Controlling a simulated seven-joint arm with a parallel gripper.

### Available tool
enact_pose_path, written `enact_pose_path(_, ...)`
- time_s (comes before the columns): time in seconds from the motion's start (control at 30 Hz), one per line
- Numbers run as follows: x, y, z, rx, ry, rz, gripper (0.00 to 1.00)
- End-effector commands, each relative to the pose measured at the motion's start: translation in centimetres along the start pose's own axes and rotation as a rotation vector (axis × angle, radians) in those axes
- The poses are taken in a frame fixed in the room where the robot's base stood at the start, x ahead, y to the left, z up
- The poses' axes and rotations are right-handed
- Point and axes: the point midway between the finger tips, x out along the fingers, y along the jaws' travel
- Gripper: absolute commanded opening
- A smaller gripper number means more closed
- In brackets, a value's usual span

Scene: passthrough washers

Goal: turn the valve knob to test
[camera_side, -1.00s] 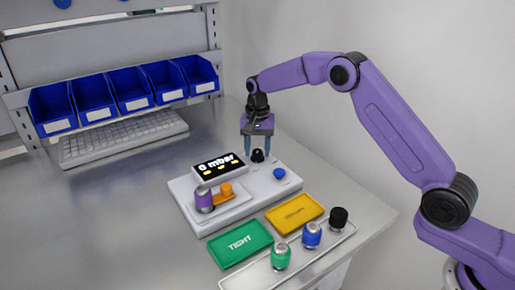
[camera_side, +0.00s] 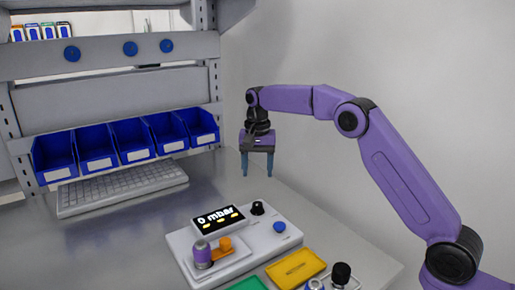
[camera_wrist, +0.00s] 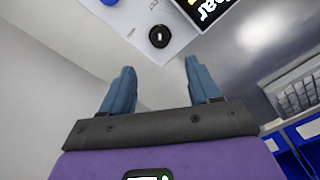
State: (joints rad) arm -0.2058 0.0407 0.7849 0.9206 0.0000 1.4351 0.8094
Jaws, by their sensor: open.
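The black valve knob (camera_side: 257,208) stands on the white test unit (camera_side: 183,246), near its back corner beside the display. The display (camera_side: 218,218) reads "0 mbar". My gripper (camera_side: 257,174) is open and empty, with its blue fingers pointing down, clear above the knob. In the wrist view, the knob (camera_wrist: 159,36) lies beyond the fingertips of my gripper (camera_wrist: 160,66), roughly centred between them, and nothing is between the fingers. A pale mark shows on top of the knob; the labels around it are too small to read.
A blue button (camera_side: 279,227) sits right of the knob. A purple cylinder (camera_side: 202,253) and an orange clamp (camera_side: 225,244) are at the unit's front. A yellow tray (camera_side: 295,267) and a black-topped cylinder (camera_side: 341,273) are in front. A keyboard (camera_side: 122,188) and blue bins (camera_side: 97,150) stand behind left.

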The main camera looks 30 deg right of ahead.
Motion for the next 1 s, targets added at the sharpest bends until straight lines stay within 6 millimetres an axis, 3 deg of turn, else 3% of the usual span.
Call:
enact_pose_path(0.2,-3.7,0.0,-0.1,0.001,0.003,-0.003,0.61)
enact_pose_path(0.4,-5.3,0.0,-0.1,0.001,0.001,-0.001,0.61)
enact_pose_path(1.0,-6.1,0.0,0.0,0.001,0.000,0.000,0.61)
